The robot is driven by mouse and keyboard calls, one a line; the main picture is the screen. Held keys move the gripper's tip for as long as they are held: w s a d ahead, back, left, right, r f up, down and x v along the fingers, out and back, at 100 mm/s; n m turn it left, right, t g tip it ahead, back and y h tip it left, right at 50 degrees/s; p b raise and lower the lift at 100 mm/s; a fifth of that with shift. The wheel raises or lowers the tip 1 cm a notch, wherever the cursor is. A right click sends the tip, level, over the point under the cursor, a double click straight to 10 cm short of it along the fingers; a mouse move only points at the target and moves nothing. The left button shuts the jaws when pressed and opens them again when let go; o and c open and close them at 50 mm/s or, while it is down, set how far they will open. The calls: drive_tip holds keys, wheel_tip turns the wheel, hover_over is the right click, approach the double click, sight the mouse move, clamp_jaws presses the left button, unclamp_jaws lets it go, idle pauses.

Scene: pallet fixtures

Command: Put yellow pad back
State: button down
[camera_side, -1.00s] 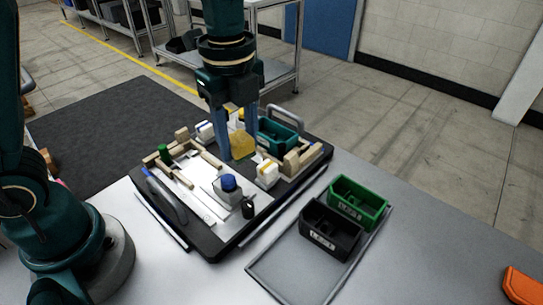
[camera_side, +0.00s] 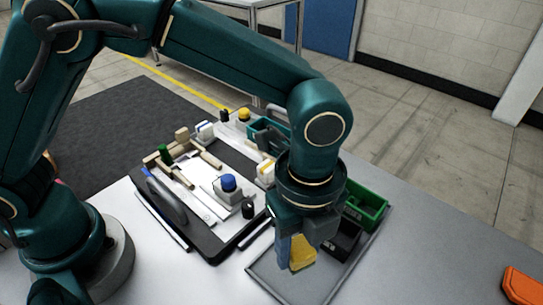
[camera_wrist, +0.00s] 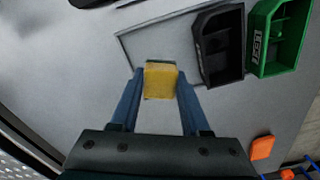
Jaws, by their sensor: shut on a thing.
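The yellow pad (camera_side: 302,253) is a small yellow block held between the blue fingers of my gripper (camera_side: 292,252). In the wrist view the pad (camera_wrist: 160,81) sits between the two fingertips of my gripper (camera_wrist: 160,88), which are shut on it. The pad is above the grey tray (camera_side: 283,287), at the tray's left part in the side view. I cannot tell its exact height above the tray. In the wrist view the tray's outline (camera_wrist: 134,49) lies beyond the pad.
A black bin (camera_wrist: 220,45) and a green bin (camera_wrist: 275,38) stand close to the pad. An orange object (camera_side: 522,284) is far right.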

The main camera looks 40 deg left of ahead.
sight(298, 263)
drive_tip(key=shift+f, duration=2.05)
drive_tip(key=shift+c, duration=1.9)
unclamp_jaws()
drive_tip(key=shift+f, duration=0.15)
